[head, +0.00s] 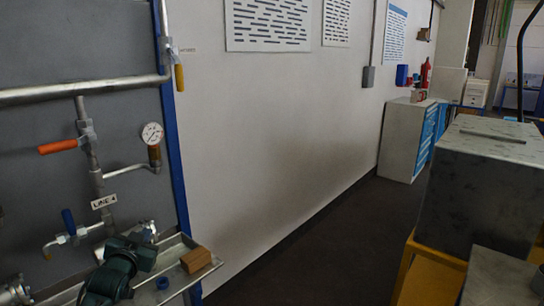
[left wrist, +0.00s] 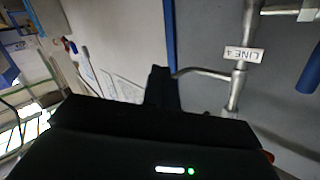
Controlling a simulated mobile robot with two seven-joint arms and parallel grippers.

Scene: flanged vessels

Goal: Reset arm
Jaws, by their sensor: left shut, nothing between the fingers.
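My left gripper (left wrist: 161,80) shows in the left wrist view as a dark shape rising from the bottom edge. Its fingers are together, with nothing between them. Behind it, the grey panel with its pipes appears upside down, and the "LINE 4" label (left wrist: 243,53) is to the right of the fingertips. My right gripper is in neither view.
In the head view, a metal shelf (head: 205,270) at lower left holds a wooden block (head: 195,260), a blue ring (head: 162,283) and a dark green vise-like object (head: 112,275). An orange-handled valve (head: 58,146) and gauge (head: 152,133) project above. A metal box (head: 480,185) stands right. Floor between is clear.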

